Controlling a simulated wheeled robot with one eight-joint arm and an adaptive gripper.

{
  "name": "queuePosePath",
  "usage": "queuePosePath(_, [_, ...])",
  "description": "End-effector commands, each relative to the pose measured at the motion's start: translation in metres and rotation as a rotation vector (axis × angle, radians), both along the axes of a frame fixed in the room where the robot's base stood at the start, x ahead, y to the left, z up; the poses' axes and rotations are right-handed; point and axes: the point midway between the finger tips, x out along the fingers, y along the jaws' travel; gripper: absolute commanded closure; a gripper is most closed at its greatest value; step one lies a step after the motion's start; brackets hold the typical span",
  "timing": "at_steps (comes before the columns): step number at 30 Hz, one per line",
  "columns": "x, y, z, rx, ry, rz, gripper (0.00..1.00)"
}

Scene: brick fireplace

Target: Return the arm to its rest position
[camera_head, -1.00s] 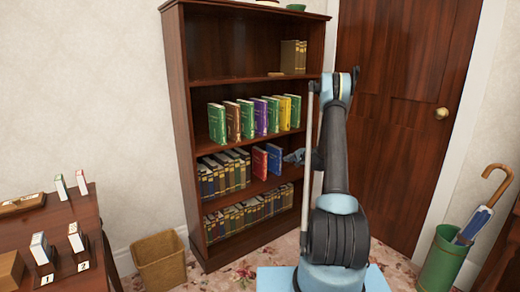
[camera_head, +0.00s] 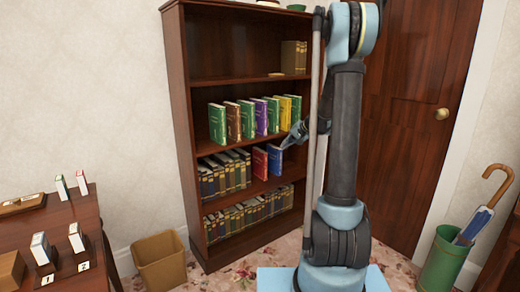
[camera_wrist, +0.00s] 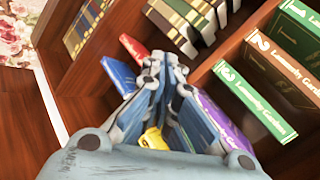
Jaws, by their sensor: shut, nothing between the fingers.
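My gripper (camera_head: 290,141) is shut and empty in front of the bookcase, near the blue book (camera_head: 274,160) on the third shelf. In the wrist view my gripper (camera_wrist: 163,62) points toward the shelves with its fingers together. The blue book (camera_wrist: 120,76) and a red book (camera_wrist: 134,46) show beyond it there. My arm stands nearly upright to the right of the bookcase (camera_head: 184,120), in front of the door.
A row of coloured books (camera_head: 247,118) stands on the second shelf. A wastebasket (camera_head: 160,262) is at the bookcase's lower left. A brown table (camera_head: 60,215) with small boxes is at the left. A green umbrella stand (camera_head: 443,262) is at the right.

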Motion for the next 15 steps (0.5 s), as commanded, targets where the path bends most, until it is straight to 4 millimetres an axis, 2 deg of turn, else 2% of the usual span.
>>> queuePosePath(1, [-0.016, 0.002, 0.006, -0.019, 0.006, 0.01, 1.0])
queuePosePath(6, [-0.063, 0.004, 0.019, -0.086, 0.028, 0.044, 1.0])
queuePosePath(15, [-0.149, 0.004, 0.032, -0.205, 0.07, 0.103, 1.0])
